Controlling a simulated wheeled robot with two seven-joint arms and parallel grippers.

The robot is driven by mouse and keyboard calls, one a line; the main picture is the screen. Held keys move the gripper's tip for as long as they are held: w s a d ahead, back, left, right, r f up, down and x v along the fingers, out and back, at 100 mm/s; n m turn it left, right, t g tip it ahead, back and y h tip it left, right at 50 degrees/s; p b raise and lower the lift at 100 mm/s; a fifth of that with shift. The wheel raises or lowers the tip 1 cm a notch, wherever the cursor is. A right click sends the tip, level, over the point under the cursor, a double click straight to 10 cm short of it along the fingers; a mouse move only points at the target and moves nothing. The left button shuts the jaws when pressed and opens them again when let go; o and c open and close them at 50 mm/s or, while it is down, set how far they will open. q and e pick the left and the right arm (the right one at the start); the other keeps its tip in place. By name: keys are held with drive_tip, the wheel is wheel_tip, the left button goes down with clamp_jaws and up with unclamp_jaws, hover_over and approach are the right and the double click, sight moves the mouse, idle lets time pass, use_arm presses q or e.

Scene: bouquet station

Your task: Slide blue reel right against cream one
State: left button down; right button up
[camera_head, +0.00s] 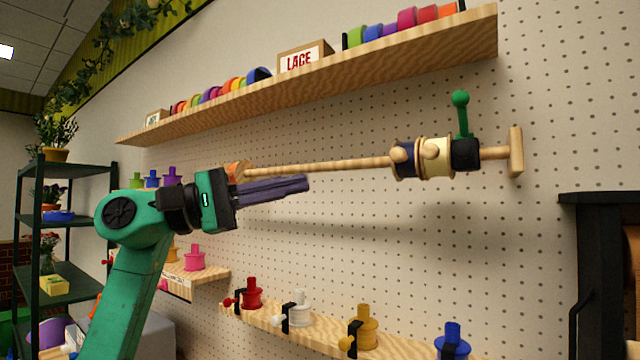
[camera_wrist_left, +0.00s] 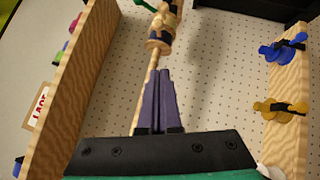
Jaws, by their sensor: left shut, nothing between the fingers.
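The blue reel (camera_head: 406,168), dark blue with wooden flanges and a knob, sits on a wooden rod (camera_head: 320,166) on the pegboard wall. The cream reel (camera_head: 442,160) is just to its right; they look side by side with no clear gap. A black clamp with a green handle (camera_head: 465,155) is right of the cream reel. My left gripper (camera_head: 306,183) is shut and empty, its purple fingers beside the rod, left of and apart from the blue reel. In the left wrist view the fingers (camera_wrist_left: 165,72) point towards the blue reel (camera_wrist_left: 158,42). My right gripper is not in view.
The rod ends in a wooden crosspiece (camera_head: 516,152) at the right. A shelf (camera_head: 400,52) with ribbon rolls and a LACE box (camera_head: 304,58) runs above. A lower shelf (camera_head: 320,337) holds several coloured spools. The pegboard between rod and lower shelf is clear.

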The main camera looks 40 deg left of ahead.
sight(391, 157)
use_arm(q)
drive_tip(key=w+d+r+p, duration=0.3)
drive_tip(key=w+d+p, duration=0.3)
drive_tip(key=d, duration=0.3)
drive_tip(key=shift+d, duration=0.15)
drive_tip(key=shift+r, duration=0.15)
drive_tip(key=shift+d+r, duration=0.1)
drive_tip(key=shift+d, duration=0.3)
drive_tip(key=shift+a, duration=0.1)
